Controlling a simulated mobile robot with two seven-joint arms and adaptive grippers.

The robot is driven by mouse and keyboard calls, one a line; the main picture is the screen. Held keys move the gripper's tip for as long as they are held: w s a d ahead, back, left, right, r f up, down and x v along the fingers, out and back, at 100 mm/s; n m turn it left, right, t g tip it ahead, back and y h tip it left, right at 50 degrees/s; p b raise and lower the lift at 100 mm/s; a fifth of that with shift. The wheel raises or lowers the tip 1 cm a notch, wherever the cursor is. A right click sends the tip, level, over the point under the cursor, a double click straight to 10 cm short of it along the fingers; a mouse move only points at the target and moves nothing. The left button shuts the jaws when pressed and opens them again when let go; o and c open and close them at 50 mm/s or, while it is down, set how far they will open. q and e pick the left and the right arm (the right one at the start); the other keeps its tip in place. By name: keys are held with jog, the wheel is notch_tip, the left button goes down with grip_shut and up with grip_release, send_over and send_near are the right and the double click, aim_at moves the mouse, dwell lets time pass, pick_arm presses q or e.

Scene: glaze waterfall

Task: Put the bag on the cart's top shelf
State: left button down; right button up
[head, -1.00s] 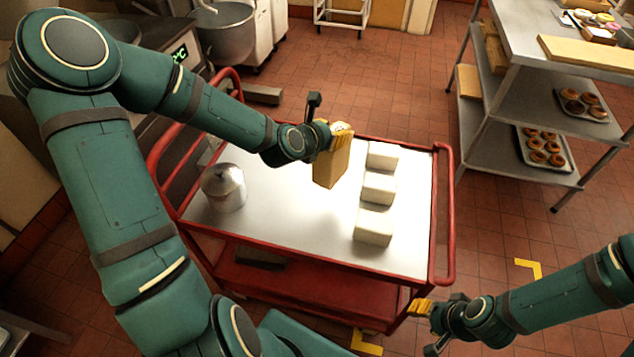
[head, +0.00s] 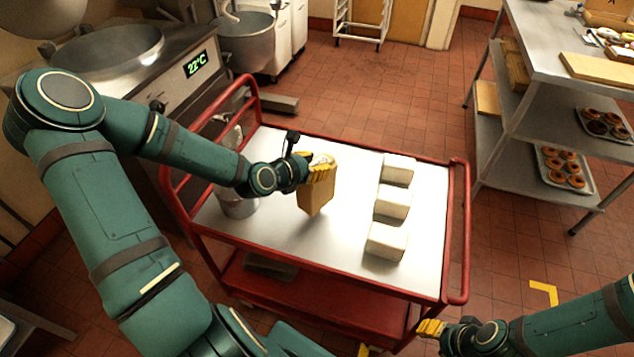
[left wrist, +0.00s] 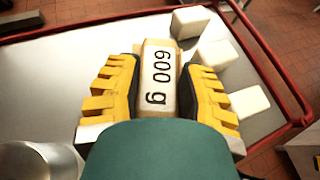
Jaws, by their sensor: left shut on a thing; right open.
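The bag (head: 317,199) is a brown block-like packet. My left gripper (head: 322,172) is shut on its upper part over the top shelf (head: 290,237) of the red cart. In the left wrist view the bag (left wrist: 158,80) shows a white label reading "600 g" between the yellow fingers of my left gripper (left wrist: 160,90). The bag's lower end is close above the shelf or on it; I cannot tell which. My right gripper (head: 430,328) is open and empty, low by the cart's front right corner.
Three white blocks (head: 392,204) stand in a row on the right of the shelf. A metal canister (head: 238,207) stands at the left, partly behind my left arm. Red rails (head: 462,235) edge the cart. The shelf's middle front is clear.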

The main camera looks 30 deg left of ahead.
aim_at(311, 197)
pick_arm(q)
notch_tip(311, 197, down, 4)
jog(key=shift+f+b, duration=0.2)
jog(key=shift+b, duration=0.55)
jog(key=shift+f, duration=0.1)
jog(key=c, duration=0.6)
grip_release()
